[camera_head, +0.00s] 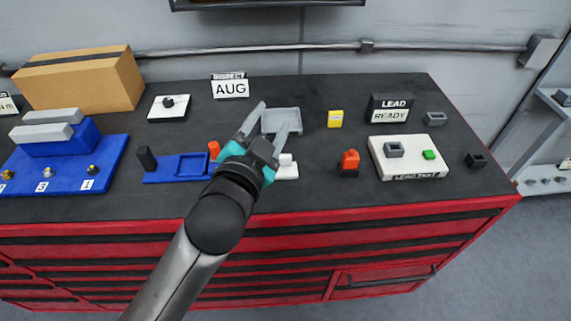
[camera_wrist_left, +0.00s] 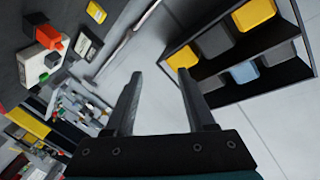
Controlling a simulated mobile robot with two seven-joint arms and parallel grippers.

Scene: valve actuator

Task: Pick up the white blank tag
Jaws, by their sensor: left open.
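My left gripper (camera_head: 272,117) reaches over the middle of the bench, open and empty, its fingers overlapping the grey tray (camera_head: 283,113) in the head view. The left wrist view shows its two fingers (camera_wrist_left: 160,75) apart, with nothing between them. A small white piece with a raised white block (camera_head: 287,168) sits just right of the gripper body, partly hidden by it. It may be the white blank tag, but I cannot tell for sure. My right gripper is in neither view.
Close by are a blue tray (camera_head: 192,165), an orange-red piece (camera_head: 350,160) and a yellow block (camera_head: 335,118). A cardboard box (camera_head: 85,78) and blue stand (camera_head: 110,150) are left.

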